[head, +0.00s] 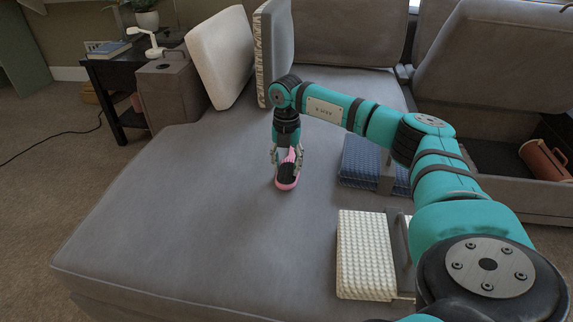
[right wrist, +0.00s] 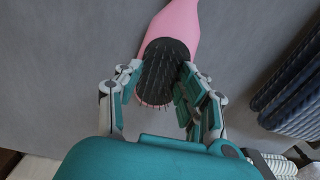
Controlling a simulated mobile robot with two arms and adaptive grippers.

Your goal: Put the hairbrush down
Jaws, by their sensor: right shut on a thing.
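The pink hairbrush (head: 287,186) with a dark bristle pad is at the grey sofa seat (head: 200,190), in the middle of the head view. It also shows in the right wrist view, with its pink handle (right wrist: 178,25) pointing away and its bristles facing the camera. My right gripper (head: 286,158) points down over it and is shut on its bristle head, with one finger on each side in the right wrist view (right wrist: 160,92). The brush looks at or very near the cushion; I cannot tell whether it touches. My left gripper is not in view.
Folded blue textiles (head: 360,160) and a cream knitted one (head: 364,255) lie to the right. Upright cushions (head: 220,55) stand at the back. A side table (head: 115,80) with a white lamp is at the back left. The seat left of the brush is clear.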

